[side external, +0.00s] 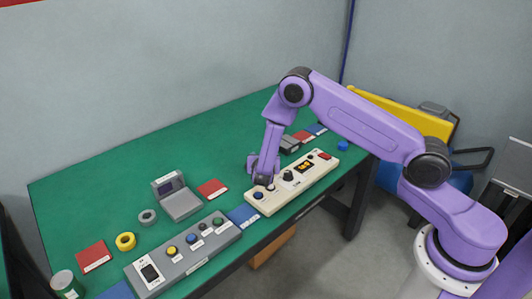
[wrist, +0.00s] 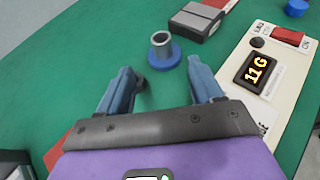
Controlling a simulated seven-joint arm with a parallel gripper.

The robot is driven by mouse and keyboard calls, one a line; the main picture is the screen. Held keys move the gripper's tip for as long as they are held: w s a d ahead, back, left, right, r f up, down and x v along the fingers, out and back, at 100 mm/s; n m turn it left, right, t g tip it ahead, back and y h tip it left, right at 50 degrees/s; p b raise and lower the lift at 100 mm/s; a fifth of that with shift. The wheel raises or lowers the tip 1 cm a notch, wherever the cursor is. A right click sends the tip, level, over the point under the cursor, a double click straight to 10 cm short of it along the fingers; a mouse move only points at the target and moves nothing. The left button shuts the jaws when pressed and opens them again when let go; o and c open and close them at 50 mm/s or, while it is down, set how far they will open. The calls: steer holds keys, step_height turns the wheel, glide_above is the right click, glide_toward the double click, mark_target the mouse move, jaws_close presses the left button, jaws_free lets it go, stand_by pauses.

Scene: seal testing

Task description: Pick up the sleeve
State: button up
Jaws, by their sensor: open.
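A short grey hollow sleeve (wrist: 161,43) stands upright in the wrist view, with a round blue base or ring (wrist: 164,60) at its foot on the green table. I cannot tell whether the sleeve and the blue part are one piece. My gripper (wrist: 161,80) is open, with its two blue fingers apart and nothing between them. The sleeve is just beyond the fingertips, roughly centred between them. In the side external view my gripper (side external: 263,170) hangs low by the near end of the cream panel; the sleeve cannot be made out there.
The cream panel (wrist: 278,95) with a lit display is close to the right finger. A grey box (wrist: 196,22) stands behind the sleeve. On the green table (side external: 110,185) are a grey button panel (side external: 185,258), a yellow ring (side external: 125,241), a grey ring (side external: 147,217) and an open grey case (side external: 180,202).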

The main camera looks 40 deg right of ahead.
steer(key=x, duration=1.1)
steer(key=shift+w+d+f, duration=0.1)
steer(key=shift+w+d, duration=0.1)
steer(key=shift+d, duration=0.1)
steer(key=c, duration=1.2)
